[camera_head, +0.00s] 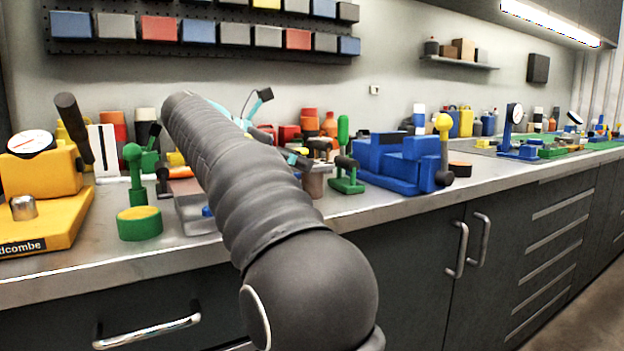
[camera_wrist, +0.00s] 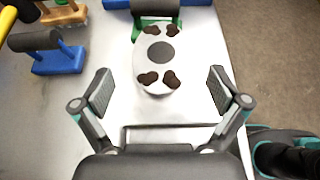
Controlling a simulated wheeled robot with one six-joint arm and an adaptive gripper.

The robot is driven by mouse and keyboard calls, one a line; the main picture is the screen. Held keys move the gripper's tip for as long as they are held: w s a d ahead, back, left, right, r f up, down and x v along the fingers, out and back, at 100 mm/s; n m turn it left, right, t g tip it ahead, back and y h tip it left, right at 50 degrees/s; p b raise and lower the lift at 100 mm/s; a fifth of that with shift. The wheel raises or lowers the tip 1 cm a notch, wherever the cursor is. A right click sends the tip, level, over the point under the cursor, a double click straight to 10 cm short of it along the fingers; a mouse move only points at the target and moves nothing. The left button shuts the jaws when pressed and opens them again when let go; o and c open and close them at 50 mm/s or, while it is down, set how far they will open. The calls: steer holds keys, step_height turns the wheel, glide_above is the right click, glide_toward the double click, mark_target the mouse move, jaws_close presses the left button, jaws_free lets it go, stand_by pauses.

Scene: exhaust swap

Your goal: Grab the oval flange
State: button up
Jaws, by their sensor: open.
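A pale oval piece that looks like the oval flange (camera_wrist: 143,68) lies in the upper middle of the wrist view. It has a dark grey round centre and dark brown lobed patches towards its two ends. My gripper (camera_wrist: 160,90) is open, with one finger on each side of the near end of this oval. The fingers stand well apart from it, and nothing is between the pads that they touch. In the head view my dark arm reaches over the bench, and its gripper is largely hidden; I cannot pick out the flange there.
A blue stand with a dark roller (camera_wrist: 58,62) is at the left of the wrist view. In the head view, a green stand (camera_head: 346,184) and blue fixture (camera_head: 390,182) stand right of my arm.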

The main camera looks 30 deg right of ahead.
mark_target(313, 168)
steer(key=b+x, duration=0.1)
steer(key=x, duration=0.3)
steer(key=shift+s+d, duration=0.1)
steer(key=shift+d, duration=0.25)
steer(key=shift+c, duration=0.3)
steer(key=c, duration=1.6)
